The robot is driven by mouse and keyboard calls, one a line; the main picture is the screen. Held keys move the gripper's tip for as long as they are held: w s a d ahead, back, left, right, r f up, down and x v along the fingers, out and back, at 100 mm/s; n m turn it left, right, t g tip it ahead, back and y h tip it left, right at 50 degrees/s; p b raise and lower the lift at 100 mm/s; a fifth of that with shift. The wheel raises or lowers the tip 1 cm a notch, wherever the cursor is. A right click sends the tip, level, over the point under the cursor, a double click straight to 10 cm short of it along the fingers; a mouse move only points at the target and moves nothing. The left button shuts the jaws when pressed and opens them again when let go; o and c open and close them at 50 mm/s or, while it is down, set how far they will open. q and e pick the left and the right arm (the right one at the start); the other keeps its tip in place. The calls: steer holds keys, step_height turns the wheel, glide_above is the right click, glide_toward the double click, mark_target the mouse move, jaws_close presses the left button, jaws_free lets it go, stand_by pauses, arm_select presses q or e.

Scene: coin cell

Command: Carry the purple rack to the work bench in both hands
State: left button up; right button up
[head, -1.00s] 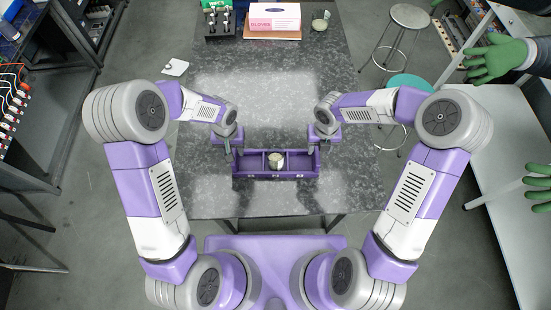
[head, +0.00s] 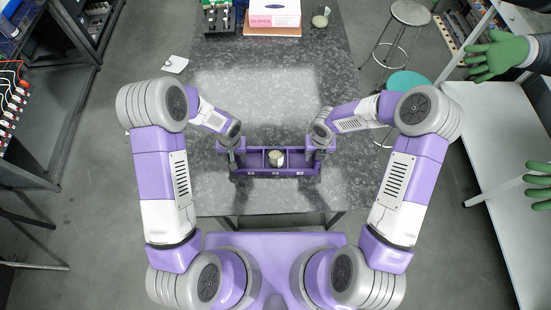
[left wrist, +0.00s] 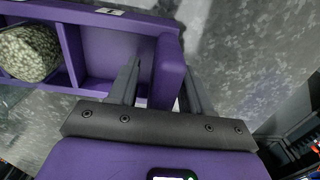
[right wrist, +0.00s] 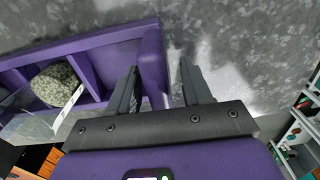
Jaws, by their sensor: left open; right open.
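The purple rack (head: 255,172) stands on the grey speckled table (head: 280,105) near its front edge. A round speckled grey-green object (head: 276,159) sits in its middle compartment; it also shows in the left wrist view (left wrist: 28,55). My left gripper (head: 236,163) is at the rack's left end, open, with the end wall (left wrist: 166,75) between its fingers. My right gripper (head: 320,161) is at the right end, open, with that end wall (right wrist: 153,60) between its fingers. Gaps show beside the walls. I cannot tell which surface is the work bench.
A pink and white glove box (head: 274,14), a dark holder (head: 219,18) and a small jar (head: 320,19) stand at the table's back. Green-gloved hands (head: 497,55) show above a white bench (head: 490,130) at right. A stool (head: 410,13) stands behind. The table's middle is clear.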

arm_select(q)
jaws_close()
arm_select(e)
jaws_close()
arm_select(q)
steer(key=shift+r, duration=0.15)
arm_select(e)
steer(key=shift+r, duration=0.1)
